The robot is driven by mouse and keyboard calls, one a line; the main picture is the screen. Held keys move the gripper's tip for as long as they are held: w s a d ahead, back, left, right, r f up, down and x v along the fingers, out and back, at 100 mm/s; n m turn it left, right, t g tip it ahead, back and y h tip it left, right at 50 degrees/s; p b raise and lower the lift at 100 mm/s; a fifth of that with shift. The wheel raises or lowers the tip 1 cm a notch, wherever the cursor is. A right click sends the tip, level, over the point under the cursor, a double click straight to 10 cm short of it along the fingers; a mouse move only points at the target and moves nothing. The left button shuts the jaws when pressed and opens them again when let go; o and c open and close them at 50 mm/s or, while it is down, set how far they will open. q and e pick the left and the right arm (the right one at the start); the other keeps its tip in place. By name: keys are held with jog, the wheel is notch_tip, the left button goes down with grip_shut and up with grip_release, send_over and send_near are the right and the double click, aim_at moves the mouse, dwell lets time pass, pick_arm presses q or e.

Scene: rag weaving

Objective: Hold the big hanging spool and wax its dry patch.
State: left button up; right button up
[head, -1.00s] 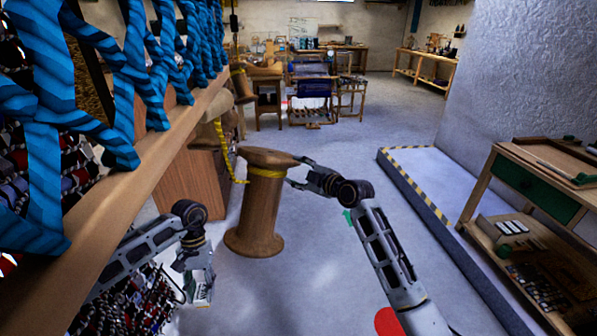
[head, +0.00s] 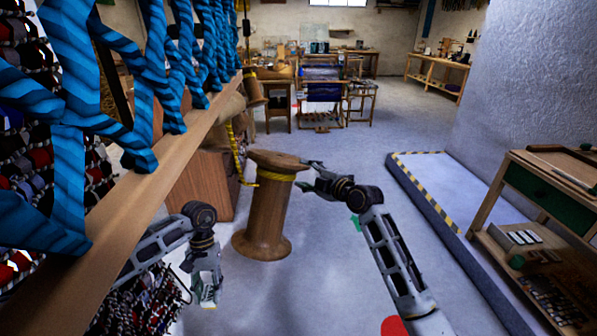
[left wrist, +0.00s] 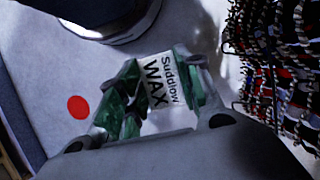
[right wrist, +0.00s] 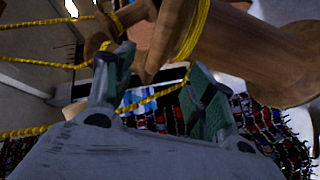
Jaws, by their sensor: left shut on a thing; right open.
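The big wooden spool (head: 268,212) hangs tilted in the middle of the head view, with yellow cord (head: 275,176) around its upper end. My right gripper (head: 307,174) is open just right of its upper flange. In the right wrist view, the flange's edge and a strand of yellow cord show between or just beyond the open fingers; contact is unclear. My left gripper (head: 207,292) is low and left of the spool, apart from it. It is shut on a white wax block (left wrist: 160,82) lettered "Suddlow WAX". I cannot make out a dry patch.
A long wooden beam (head: 150,165) with blue striped fabric strips (head: 70,190) runs along the left. A bundle of dark, multicoloured rags (head: 140,305) is below my left arm. A hazard-striped platform (head: 440,200) and a wooden cart (head: 550,190) stand at right. Open floor lies behind the spool.

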aim_at(289, 167)
jog(key=shift+x, duration=5.95)
grip_shut()
jog(key=c, duration=1.1)
grip_release()
jog(key=o, duration=1.1)
